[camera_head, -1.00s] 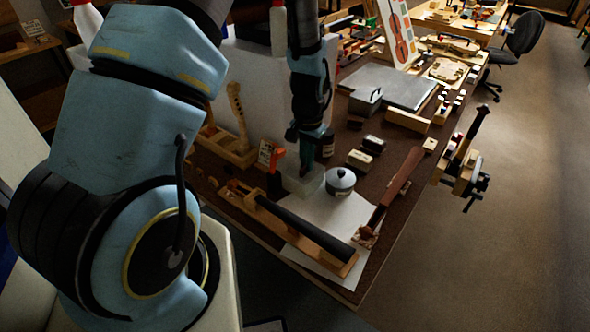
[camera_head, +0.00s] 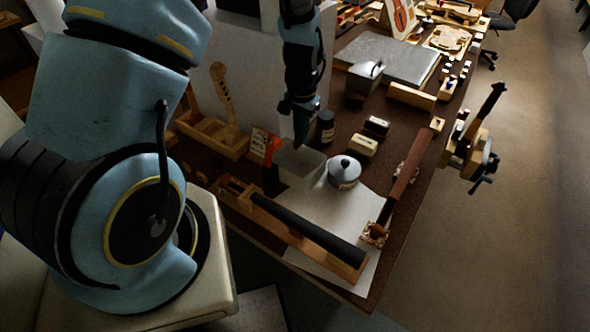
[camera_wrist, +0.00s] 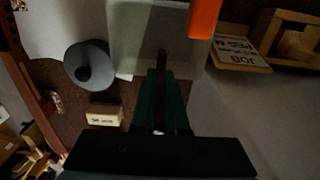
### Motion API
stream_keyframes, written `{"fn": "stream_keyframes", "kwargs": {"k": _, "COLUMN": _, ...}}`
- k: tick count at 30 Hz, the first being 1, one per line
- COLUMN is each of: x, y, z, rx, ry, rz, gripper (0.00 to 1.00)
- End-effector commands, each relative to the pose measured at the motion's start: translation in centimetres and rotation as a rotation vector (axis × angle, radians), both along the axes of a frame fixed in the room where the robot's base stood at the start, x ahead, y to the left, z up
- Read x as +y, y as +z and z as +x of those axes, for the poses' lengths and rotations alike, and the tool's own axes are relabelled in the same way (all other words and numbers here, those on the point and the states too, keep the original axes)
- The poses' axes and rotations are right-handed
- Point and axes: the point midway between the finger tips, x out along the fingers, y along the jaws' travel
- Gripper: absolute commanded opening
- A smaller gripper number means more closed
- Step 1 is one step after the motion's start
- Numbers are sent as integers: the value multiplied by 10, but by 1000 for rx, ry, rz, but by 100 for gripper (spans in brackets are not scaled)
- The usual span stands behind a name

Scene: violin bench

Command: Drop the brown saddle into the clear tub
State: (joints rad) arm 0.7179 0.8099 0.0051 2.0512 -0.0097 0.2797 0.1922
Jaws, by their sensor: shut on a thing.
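The clear tub (camera_head: 313,180) stands on the bench near the front left, and its pale translucent walls also show at the top of the wrist view (camera_wrist: 128,42). My gripper (camera_head: 301,143) points down, with its green fingertips at the tub's opening. In the wrist view my gripper (camera_wrist: 162,85) is shut on a thin dark brown strip, which looks like the brown saddle (camera_wrist: 161,62). The fingers hide part of it. In the head view I cannot make the saddle out. How deep the fingertips sit relative to the rim is unclear.
A grey lidded pot (camera_head: 344,174) stands right of the tub, and a pale block (camera_head: 363,146) is behind it. A violin neck in a wooden holder (camera_head: 310,230) lies in front. A dark bottle (camera_head: 326,127) is behind.

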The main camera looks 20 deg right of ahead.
Motion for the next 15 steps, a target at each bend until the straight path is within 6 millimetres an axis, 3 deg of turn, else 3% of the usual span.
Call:
{"fn": "stream_keyframes", "kwargs": {"k": 1, "x": 0, "y": -11, "z": 0, "rx": 1, "ry": 0, "rz": 1, "gripper": 0}}
{"fn": "stream_keyframes", "kwargs": {"k": 6, "x": 0, "y": -27, "z": 0, "rx": 1, "ry": 0, "rz": 1, "gripper": 0}}
{"fn": "stream_keyframes", "kwargs": {"k": 15, "x": 0, "y": -30, "z": 0, "rx": 1, "ry": 1, "rz": 1, "gripper": 0}}
